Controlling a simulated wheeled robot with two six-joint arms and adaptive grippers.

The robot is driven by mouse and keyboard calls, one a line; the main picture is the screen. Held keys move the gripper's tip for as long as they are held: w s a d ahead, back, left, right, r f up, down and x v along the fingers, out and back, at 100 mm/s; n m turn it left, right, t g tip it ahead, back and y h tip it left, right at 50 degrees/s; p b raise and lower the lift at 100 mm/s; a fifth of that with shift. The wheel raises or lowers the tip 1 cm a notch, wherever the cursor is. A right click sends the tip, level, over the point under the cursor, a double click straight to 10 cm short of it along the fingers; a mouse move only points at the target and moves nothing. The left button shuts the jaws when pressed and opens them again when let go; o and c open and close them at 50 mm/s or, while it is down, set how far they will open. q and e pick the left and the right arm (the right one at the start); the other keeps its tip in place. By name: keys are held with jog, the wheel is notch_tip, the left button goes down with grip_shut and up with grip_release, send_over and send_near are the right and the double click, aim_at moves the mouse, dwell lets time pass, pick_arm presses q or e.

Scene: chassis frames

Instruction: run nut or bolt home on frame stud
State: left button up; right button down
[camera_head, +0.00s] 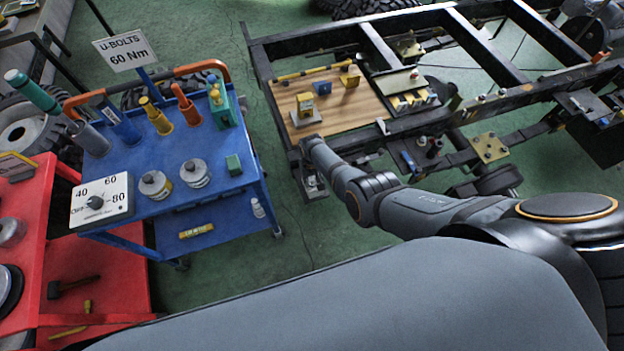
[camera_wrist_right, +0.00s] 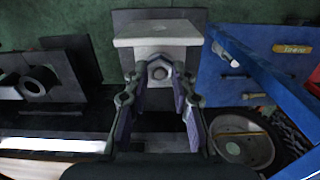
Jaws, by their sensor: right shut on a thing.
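In the right wrist view, the two fingers of my right gripper (camera_wrist_right: 158,84) reach towards a pale metal nut (camera_wrist_right: 159,72), one on each side of it. The gripper is shut on the nut. The nut sits in front of a grey bracket (camera_wrist_right: 158,33) with a flat pale top; the stud itself is hidden. In the head view, my right arm reaches from the right to the near left corner of the black chassis frame (camera_head: 278,119); its fingers and the nut cannot be made out there. My left gripper is not in view.
A wooden board (camera_head: 345,112) with small yellow and blue parts lies on the frame. A blue trolley (camera_head: 165,203) with tools, a dial box (camera_head: 101,200) and a "U-BOLTS 60 Nm" sign (camera_head: 124,51) stands left. A red cart (camera_head: 62,240) is further left. Green floor lies between trolley and frame.

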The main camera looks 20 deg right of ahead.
jog(key=m, duration=0.3)
jog(key=s+m, duration=0.1)
jog(key=m, duration=0.1)
jog(key=shift+f+m, duration=0.25)
jog(key=shift+m, duration=0.05)
jog(key=c, duration=1.2)
grip_release()
jog(key=shift+o, duration=0.8)
jog(key=shift+w+r, duration=0.2)
jog(key=shift+w, duration=0.15)
jog(key=shift+c, duration=1.1)
